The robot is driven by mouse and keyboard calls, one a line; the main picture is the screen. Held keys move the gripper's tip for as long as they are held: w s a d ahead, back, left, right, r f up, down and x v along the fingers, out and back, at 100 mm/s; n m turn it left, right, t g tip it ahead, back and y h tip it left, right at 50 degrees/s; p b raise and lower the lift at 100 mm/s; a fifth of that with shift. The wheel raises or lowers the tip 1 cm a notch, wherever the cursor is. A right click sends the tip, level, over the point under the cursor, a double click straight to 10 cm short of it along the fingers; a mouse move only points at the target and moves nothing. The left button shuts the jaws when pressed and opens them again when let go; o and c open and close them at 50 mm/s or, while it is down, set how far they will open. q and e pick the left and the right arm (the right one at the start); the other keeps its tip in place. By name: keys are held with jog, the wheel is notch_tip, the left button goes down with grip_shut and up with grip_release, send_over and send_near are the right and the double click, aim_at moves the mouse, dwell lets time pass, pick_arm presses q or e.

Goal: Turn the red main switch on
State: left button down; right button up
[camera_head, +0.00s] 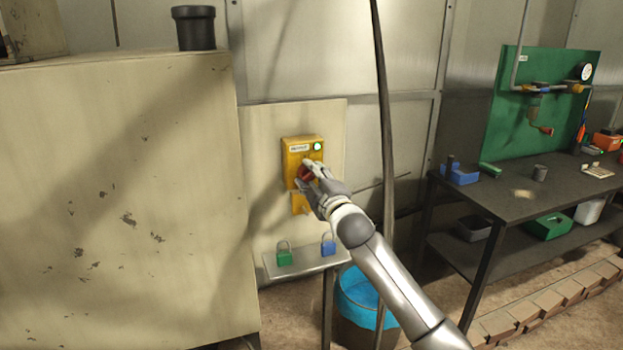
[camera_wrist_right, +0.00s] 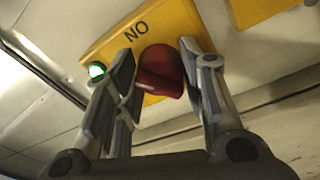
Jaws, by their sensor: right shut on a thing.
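The red main switch (camera_head: 305,172) is on the front of a yellow switch box (camera_head: 291,163) on a pale wall panel. A small lamp (camera_head: 317,146) on the box glows green. My right gripper (camera_head: 309,172) is at the switch, its fingers on either side of the red handle and shut on it. The right wrist view shows the red switch (camera_wrist_right: 160,72) between the two fingers, with the yellow plate (camera_wrist_right: 138,32) and the lit green lamp (camera_wrist_right: 97,70) behind. The gripper partly hides the handle in the head view. My left gripper is not in view.
A small shelf (camera_head: 306,262) below holds a green padlock (camera_head: 284,258) and a blue padlock (camera_head: 328,248). A large beige cabinet (camera_head: 115,190) stands at left. A dark cable (camera_head: 382,90) hangs near my right arm. A dark workbench (camera_head: 520,190) is at right.

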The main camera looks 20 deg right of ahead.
jog(key=m, duration=0.3)
jog(key=m+h, duration=0.1)
jog(key=m, duration=0.3)
jog(key=shift+a+f+m, duration=0.15)
jog(key=shift+f+m, duration=0.05)
jog(key=shift+m, duration=0.1)
dwell(0.4)
jog(key=o, duration=1)
jog(key=shift+r, duration=0.1)
jog(key=s+f, duration=0.1)
jog(key=s, duration=1.1)
jog(key=shift+d+f, duration=0.15)
jog(key=shift+d, duration=0.05)
